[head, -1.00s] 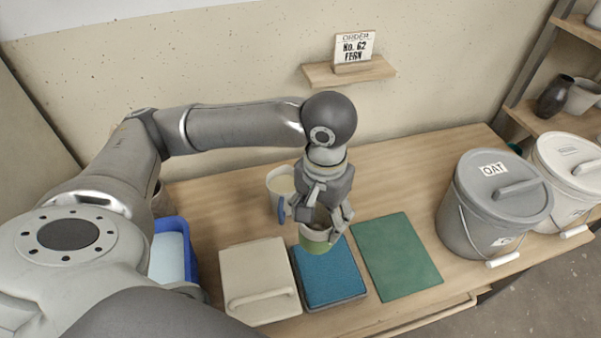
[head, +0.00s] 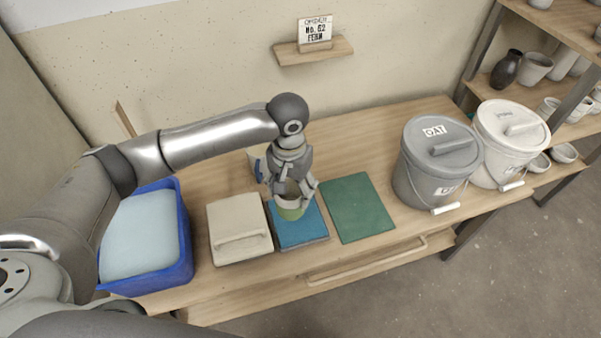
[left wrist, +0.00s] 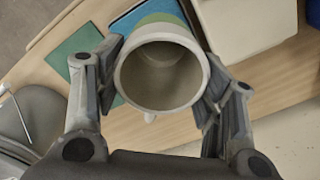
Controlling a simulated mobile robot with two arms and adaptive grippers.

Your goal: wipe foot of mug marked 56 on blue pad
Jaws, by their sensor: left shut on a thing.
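My left gripper (head: 292,190) is shut on a mug (head: 291,211) with an off-white upper part and a green band below. The mug is over the back part of the blue pad (head: 303,237); I cannot tell whether its foot touches. In the left wrist view the mug (left wrist: 122,82) sits between the fingers, its open mouth facing the camera, with the blue pad (left wrist: 127,22) beyond it. No number shows on the mug. My right gripper is not in view.
A beige block with a handle (head: 236,220) lies left of the pad, a green mat (head: 357,208) right. A blue tub (head: 184,262) stands far left. A pitcher (head: 254,157) is partly hidden behind the gripper. Grey (head: 432,170) and white (head: 506,150) lidded buckets stand right.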

